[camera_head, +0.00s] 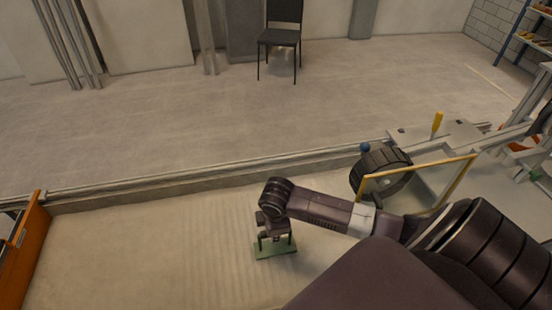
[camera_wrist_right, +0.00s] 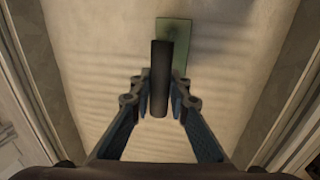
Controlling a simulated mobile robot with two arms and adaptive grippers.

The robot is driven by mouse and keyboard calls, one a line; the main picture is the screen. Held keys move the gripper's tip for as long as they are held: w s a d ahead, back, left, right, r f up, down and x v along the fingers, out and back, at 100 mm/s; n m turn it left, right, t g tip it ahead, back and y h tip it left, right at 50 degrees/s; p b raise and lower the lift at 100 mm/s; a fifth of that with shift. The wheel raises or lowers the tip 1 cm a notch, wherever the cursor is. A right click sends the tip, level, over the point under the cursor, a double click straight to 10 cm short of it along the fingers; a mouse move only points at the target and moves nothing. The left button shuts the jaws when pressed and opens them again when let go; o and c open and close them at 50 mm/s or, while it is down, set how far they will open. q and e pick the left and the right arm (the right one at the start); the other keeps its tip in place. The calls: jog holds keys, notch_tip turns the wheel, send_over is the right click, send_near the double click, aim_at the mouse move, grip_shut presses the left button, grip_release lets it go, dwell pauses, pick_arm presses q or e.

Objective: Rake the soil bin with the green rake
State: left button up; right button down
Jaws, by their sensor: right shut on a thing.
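The green rake (camera_head: 275,250) stands in the soil bin with its green head on the sand, below my right gripper (camera_head: 272,225). In the right wrist view my right gripper (camera_wrist_right: 158,105) is shut on the rake's dark upright handle (camera_wrist_right: 159,75), and the green head (camera_wrist_right: 178,38) shows beyond it. The soil bin (camera_head: 150,194) holds pale sand (camera_head: 140,240) with faint parallel grooves to the left of the rake. Whether the rake's teeth are sunk in the sand is hidden. My left gripper is not in view.
An orange panel (camera_head: 28,250) stands at the bin's left end. A black wheel (camera_head: 380,170) and a yellow-framed clear panel (camera_head: 425,185) are at the right, close to my right arm. A yellow-handled tool (camera_head: 437,122) stands behind them. A black chair (camera_head: 281,38) is on the floor beyond.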

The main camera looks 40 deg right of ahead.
jog(key=w+d+b, duration=0.4)
jog(key=w+d, duration=0.1)
jog(key=w, duration=0.5)
jog(key=w+d+b, duration=0.4)
jog(key=w, duration=0.6)
notch_tip(320, 180, up, 11)
jog(key=p, duration=0.8)
jog(key=shift+d+r, duration=0.2)
jog(key=shift+d, duration=0.05)
jog(key=shift+r, duration=0.1)
